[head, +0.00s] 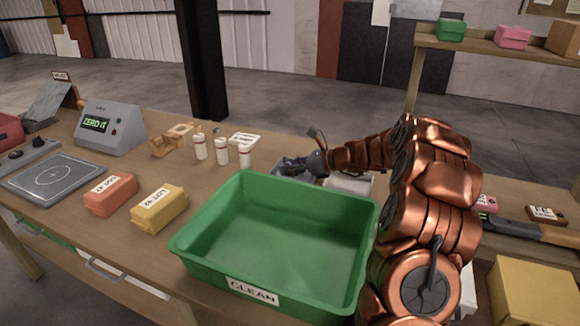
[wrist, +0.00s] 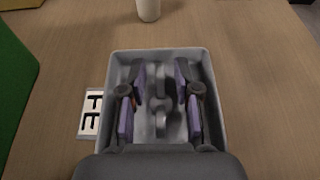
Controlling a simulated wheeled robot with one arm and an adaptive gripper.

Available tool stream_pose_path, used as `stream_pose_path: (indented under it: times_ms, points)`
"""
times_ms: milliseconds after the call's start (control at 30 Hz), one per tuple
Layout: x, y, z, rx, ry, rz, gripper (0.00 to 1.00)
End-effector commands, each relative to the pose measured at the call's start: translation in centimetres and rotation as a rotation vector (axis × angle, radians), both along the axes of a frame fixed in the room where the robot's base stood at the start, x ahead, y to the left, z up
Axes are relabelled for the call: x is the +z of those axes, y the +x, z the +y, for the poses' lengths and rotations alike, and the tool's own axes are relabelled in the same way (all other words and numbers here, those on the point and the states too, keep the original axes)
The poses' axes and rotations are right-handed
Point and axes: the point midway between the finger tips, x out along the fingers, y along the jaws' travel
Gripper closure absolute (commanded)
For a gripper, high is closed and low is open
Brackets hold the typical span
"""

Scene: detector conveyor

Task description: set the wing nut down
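My gripper (wrist: 160,100) reaches down into a small grey tray (wrist: 215,75), its purple-padded fingers spread apart. A grey metal piece (wrist: 160,122), which looks like the wing nut, lies between the fingers over the tray floor. I see gaps between it and the pads on both sides; its exact outline is blurred in shadow. In the head view my gripper (head: 300,165) is at the tray behind the green bin, and the wing nut cannot be made out there.
A card marked FE (wrist: 92,112) lies left of the tray. The green CLEAN bin (head: 290,225) stands in front. White bottles (head: 221,153) stand left of my gripper. Orange (head: 110,196) and yellow (head: 160,210) lot blocks and a ZERO IT device (head: 110,128) are further left.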

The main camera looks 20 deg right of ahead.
Motion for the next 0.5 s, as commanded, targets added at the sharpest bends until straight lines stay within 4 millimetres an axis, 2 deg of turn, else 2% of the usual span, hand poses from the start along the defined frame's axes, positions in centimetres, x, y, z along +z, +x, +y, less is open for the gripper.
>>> stream_pose_path:
  times_ms: [33,300,500]
  points:
    - [-1.3,-0.5,0.3,0.009,0.004,0.028,0.68]
    - [1.4,-3.8,-3.7,-0.004,0.004,0.018,0.68]
    - [3.4,-6.1,-5.8,0.002,0.002,0.009,0.68]
